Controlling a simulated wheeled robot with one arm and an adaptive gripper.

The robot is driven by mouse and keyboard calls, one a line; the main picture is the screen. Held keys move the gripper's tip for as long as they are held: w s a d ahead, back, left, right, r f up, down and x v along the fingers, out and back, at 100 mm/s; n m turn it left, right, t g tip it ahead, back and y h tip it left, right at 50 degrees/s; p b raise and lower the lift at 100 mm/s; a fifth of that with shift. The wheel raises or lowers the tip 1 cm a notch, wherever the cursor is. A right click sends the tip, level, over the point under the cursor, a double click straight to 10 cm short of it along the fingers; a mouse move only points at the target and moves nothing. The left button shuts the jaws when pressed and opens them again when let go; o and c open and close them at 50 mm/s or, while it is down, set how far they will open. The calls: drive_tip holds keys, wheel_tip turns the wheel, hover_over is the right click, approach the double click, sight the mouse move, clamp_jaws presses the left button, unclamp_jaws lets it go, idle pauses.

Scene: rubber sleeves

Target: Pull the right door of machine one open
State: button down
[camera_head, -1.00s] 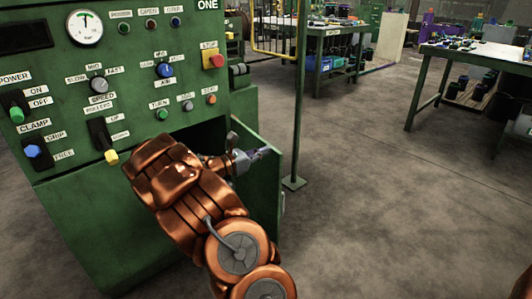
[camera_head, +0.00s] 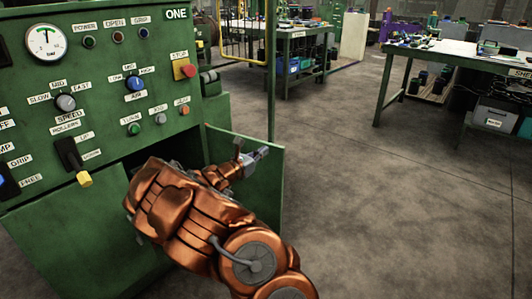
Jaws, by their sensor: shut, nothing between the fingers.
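Machine one (camera_head: 115,75) is a green cabinet with a control panel marked ONE, at the left. Its right door (camera_head: 262,195) is a green panel swung out from the cabinet's right side, with its inner face showing. A dark opening shows behind my arm, left of the door. My copper arm reaches across the opening. My gripper (camera_head: 259,154) is shut and empty at the inner side of the door near its top edge. I cannot tell whether it touches the door. The door's handle is not visible.
A green left panel (camera_head: 78,240) covers the lower front of the machine. A thin green post (camera_head: 271,70) stands behind the door. Workbenches (camera_head: 455,57) with small parts stand at the back. The grey floor (camera_head: 400,210) to the right is clear.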

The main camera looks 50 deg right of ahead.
drive_tip(key=s+a+p, duration=0.2)
drive_tip(key=a+p, duration=0.1)
drive_tip(key=a, duration=1.1)
drive_tip(key=shift+s, duration=0.3)
drive_tip(key=s+a+r+m+g+y+p, duration=0.3)
drive_tip(key=s+r+m+p, duration=0.3)
drive_tip(key=s+r, duration=0.25)
drive_tip(key=s+a+r+m+g+y+p, duration=0.25)
drive_tip(key=s+r+m+p, duration=0.4)
drive_tip(key=r, duration=0.35)
drive_tip(key=s+a+r+m+t+y+p, duration=0.1)
drive_tip(key=s+a+r+y+p, duration=0.3)
drive_tip(key=a, duration=0.5)
drive_tip(key=s+a+r+m+t+y+p, duration=0.1)
drive_tip(key=s+a+r+y+p, duration=0.3)
drive_tip(key=a+p, duration=0.4)
drive_tip(key=s+a+r+m+t+y+p, duration=0.2)
drive_tip(key=a+r+p, duration=0.4)
drive_tip(key=a, duration=0.5)
drive_tip(key=shift+s+a+r+m+y, duration=0.2)
drive_tip(key=shift+s+m+y, duration=0.45)
drive_tip(key=shift+s+y, duration=0.6)
